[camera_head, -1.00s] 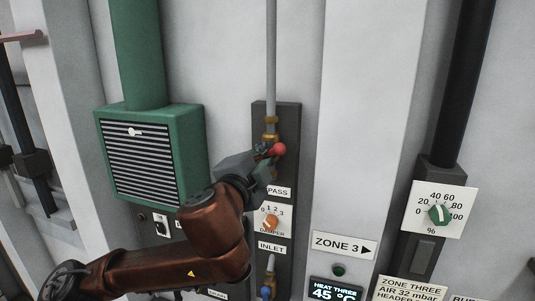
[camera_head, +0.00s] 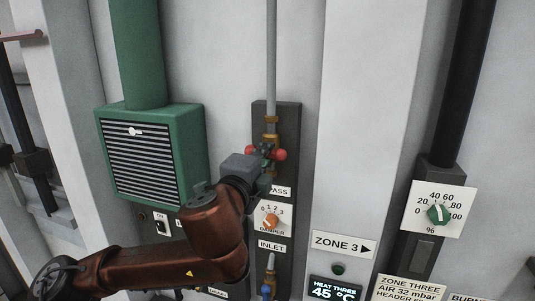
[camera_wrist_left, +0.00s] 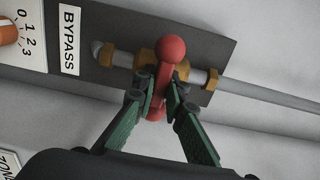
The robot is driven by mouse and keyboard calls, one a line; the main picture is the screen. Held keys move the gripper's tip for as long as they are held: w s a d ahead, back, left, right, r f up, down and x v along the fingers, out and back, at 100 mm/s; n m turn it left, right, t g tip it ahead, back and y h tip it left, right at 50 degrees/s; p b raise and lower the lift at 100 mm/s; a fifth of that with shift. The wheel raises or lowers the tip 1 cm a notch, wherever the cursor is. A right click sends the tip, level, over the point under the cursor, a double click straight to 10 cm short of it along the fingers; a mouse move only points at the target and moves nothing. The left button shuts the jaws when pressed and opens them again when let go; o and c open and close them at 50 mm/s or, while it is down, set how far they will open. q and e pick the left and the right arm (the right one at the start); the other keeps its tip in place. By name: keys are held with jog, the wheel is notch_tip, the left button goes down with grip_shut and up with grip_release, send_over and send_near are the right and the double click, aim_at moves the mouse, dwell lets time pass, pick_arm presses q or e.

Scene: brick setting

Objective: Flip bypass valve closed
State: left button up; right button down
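The bypass valve has a red handle (camera_head: 281,155) with round ends, on a brass body in a vertical grey pipe above the BYPASS label. In the left wrist view the handle (camera_wrist_left: 170,49) lies roughly across the pipe. My left gripper (camera_head: 262,168) is just below the handle in the head view and covers part of the valve. In the wrist view its green fingers (camera_wrist_left: 161,88) are apart, on either side of the handle's lower part; contact cannot be told. My right gripper is not in view.
Below the valve are an orange damper knob (camera_head: 271,221) and an inlet valve with a blue-tipped handle (camera_head: 266,292). A green louvred box (camera_head: 155,155) stands out from the wall to the left. A zone 3 sign (camera_head: 343,244) is at the right.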

pick_arm(q)
jog(key=o, duration=0.5)
jog(key=v, duration=1.2)
